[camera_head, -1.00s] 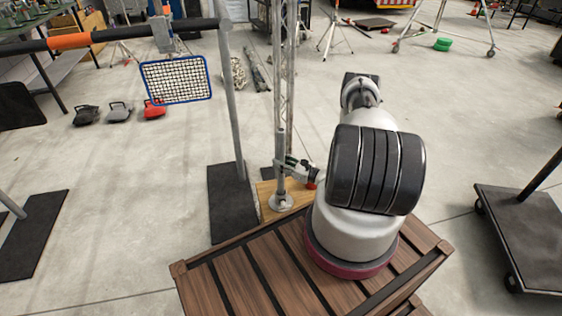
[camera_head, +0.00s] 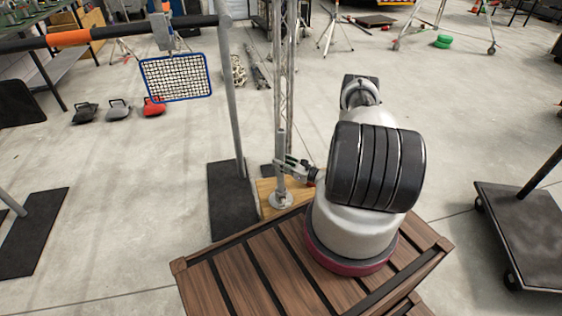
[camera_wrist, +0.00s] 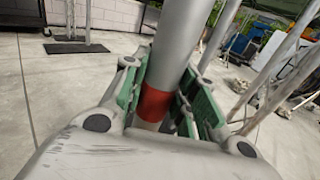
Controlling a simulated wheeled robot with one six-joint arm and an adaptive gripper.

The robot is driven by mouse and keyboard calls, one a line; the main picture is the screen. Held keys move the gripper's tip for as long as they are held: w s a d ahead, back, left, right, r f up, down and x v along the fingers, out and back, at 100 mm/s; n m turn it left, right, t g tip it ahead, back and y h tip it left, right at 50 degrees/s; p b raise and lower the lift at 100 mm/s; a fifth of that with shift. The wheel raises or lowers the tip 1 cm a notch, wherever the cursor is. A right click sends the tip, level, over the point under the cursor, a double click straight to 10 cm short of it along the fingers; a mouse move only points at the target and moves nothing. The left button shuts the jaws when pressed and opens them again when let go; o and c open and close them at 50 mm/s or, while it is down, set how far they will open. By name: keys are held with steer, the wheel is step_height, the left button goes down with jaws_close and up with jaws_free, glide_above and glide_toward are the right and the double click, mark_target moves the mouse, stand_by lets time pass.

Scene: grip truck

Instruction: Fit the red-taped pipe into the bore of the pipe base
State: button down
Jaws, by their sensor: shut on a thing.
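The grey pipe (camera_wrist: 182,40) runs between my gripper's green-padded fingers in the wrist view. Its red tape band (camera_wrist: 153,103) lies between the fingers. My gripper (camera_head: 288,166) is shut on the pipe, which shows upright in the head view (camera_head: 281,148). The pipe base (camera_head: 281,201) is a round grey flange on a wooden board, directly below the pipe in the head view. The pipe appears lined up with the base, but I cannot tell whether its lower end is inside the bore. The bore itself is hidden.
A brown slatted wooden crate (camera_head: 235,284) is in front. A grey upright post (camera_head: 233,110) on a black plate (camera_head: 232,205) stands close left of the pipe. A lattice truss rises behind it. A dark trolley (camera_head: 525,235) is at the right.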

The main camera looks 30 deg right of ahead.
steer(key=shift+f, duration=2.4)
steer(key=c, duration=1)
jaws_free()
steer(key=shift+c, duration=0.2)
steer(key=v, duration=1.2)
